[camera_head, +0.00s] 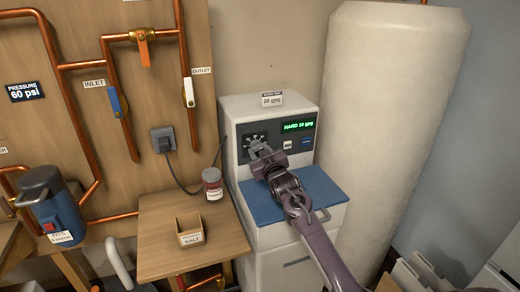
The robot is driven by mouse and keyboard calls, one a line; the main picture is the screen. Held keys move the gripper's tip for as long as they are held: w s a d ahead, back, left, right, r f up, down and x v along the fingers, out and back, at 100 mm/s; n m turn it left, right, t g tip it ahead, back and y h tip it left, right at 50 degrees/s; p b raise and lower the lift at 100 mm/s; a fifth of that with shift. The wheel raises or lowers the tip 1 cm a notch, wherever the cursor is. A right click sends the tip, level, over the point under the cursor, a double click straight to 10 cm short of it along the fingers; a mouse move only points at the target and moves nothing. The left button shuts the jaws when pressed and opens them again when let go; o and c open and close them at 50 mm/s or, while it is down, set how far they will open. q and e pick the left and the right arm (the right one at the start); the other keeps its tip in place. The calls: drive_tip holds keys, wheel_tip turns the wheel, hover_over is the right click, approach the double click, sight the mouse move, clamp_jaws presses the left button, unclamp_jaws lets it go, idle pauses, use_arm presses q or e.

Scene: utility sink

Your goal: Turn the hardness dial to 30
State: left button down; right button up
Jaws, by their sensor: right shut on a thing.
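The hardness dial (257,141) is on the dark front panel of a grey softener unit (233,113), left of the display. My right gripper (261,152) is at the dial and shut on it, hiding most of the knob and its pointer. The green display (298,126) on the panel reads "HARD" and a number that looks like 10 gpg, though it is small. A card (271,99) on top of the unit reads about 28 gpg. My left gripper is not in view.
A blue lid (318,184) lies below the panel, under my right arm. A wooden table (160,236) at left holds a jar (212,184) and an open salt box (189,231). A tall white tank (385,120) stands close at right. Copper pipes (75,115) run along the left wall.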

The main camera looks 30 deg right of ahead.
drive_tip(key=shift+f+m+p, duration=0.1)
drive_tip(key=shift+m+p, duration=0.25)
drive_tip(key=shift+m, duration=0.95)
drive_tip(key=shift+f+m, duration=0.1)
drive_tip(key=shift+m, duration=0.2)
drive_tip(key=o, duration=1)
drive_tip(key=shift+b+v, duration=0.5)
drive_tip(key=shift+v, duration=3.4)
